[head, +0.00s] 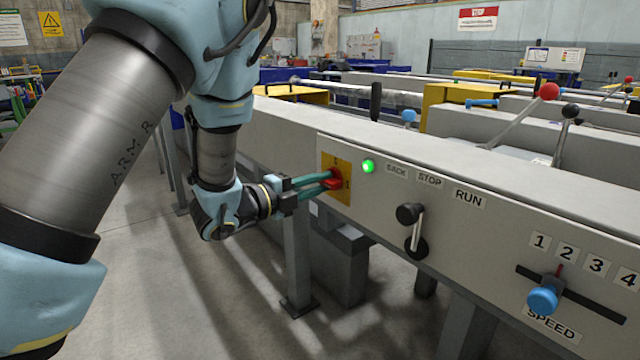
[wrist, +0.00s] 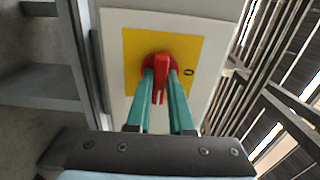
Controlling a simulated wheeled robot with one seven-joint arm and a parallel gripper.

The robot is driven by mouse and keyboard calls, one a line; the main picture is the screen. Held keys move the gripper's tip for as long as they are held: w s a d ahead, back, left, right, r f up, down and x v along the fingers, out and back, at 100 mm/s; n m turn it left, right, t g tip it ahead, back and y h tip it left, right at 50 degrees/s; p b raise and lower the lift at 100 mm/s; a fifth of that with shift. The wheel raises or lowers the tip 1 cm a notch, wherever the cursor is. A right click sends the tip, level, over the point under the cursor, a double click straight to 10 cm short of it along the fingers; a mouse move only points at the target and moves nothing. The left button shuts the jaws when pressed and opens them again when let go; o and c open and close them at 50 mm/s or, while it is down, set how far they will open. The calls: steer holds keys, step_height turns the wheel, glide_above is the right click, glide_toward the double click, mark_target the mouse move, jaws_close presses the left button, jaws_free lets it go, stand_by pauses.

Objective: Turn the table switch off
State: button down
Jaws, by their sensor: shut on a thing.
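The table switch is a red rotary knob (wrist: 160,70) on a yellow plate (wrist: 190,50), set in the grey front panel. In the head view the red knob (head: 334,180) and its yellow plate (head: 343,167) are at the left end of the panel, partly hidden by my fingers. My gripper (head: 328,181) is shut on the knob's handle; in the wrist view its two teal fingers (wrist: 161,86) lie on either side of the handle. A round lamp (head: 368,166) beside the plate glows green. An "O" mark (wrist: 188,72) shows right of the knob in the wrist view.
Right of the lamp are labels BACK, STOP and RUN over a black-knobbed lever (head: 410,214). Further right is a blue speed knob (head: 543,299) in a numbered slot. Levers with red (head: 549,91) and black (head: 570,111) balls rise above the table top. The floor left of the table is clear.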

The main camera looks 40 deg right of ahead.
steer(key=shift+n, duration=0.3)
steer(key=n, duration=0.3)
steer(key=shift+n, duration=0.4)
steer(key=n+p, duration=0.1)
steer(key=n, duration=0.3)
steer(key=shift+n, duration=0.3)
steer(key=n+p, duration=0.1)
steer(key=n, duration=0.3)
steer(key=shift+p, duration=0.3)
steer(key=shift+n+p, duration=1.05)
steer(key=shift+n, duration=1.35)
steer(key=shift+f, duration=0.1)
steer(key=c, duration=0.8)
jaws_free()
